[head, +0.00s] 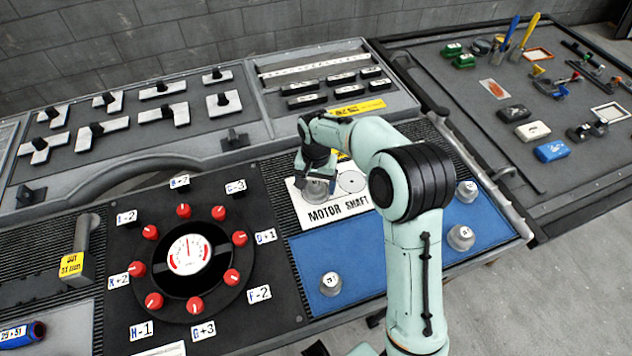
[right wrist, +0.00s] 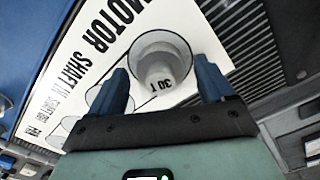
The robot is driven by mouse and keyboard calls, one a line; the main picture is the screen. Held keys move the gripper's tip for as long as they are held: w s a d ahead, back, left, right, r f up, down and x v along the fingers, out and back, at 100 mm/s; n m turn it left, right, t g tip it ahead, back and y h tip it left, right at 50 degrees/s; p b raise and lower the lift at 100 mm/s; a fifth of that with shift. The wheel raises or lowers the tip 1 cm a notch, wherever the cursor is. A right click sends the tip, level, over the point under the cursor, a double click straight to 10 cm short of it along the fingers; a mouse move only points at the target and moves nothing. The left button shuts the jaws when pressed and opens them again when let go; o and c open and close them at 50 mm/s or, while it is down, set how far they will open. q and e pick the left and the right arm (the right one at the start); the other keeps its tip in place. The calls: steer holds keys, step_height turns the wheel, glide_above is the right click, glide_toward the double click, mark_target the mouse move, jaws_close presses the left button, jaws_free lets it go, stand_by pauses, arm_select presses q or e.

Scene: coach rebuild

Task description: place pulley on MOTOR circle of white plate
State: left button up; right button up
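The grey pulley, marked 30 T in the right wrist view (right wrist: 160,75), stands on the white plate (head: 322,213) beside the word MOTOR. In the head view the pulley (head: 316,191) is partly covered by my right gripper (head: 318,182). The circle under it is hidden. In the right wrist view my right gripper's blue fingers (right wrist: 162,85) stand apart on either side of the pulley, with a gap visible beside its hub. Another circle (head: 352,181) on the plate is bare. My left gripper is not in view.
A blue mat (head: 375,268) holds more grey pulleys, one at the front left (head: 331,284) and two at the right (head: 461,237). A black panel with a gauge and red knobs (head: 188,254) lies at left. My right arm crosses over the mat.

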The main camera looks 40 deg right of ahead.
mark_target(316, 183)
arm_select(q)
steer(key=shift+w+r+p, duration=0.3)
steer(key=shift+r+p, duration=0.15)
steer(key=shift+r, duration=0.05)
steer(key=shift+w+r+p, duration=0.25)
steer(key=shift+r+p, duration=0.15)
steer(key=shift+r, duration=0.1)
arm_select(e)
step_height(316, 183, up, 12)
steer(key=shift+r, duration=0.2)
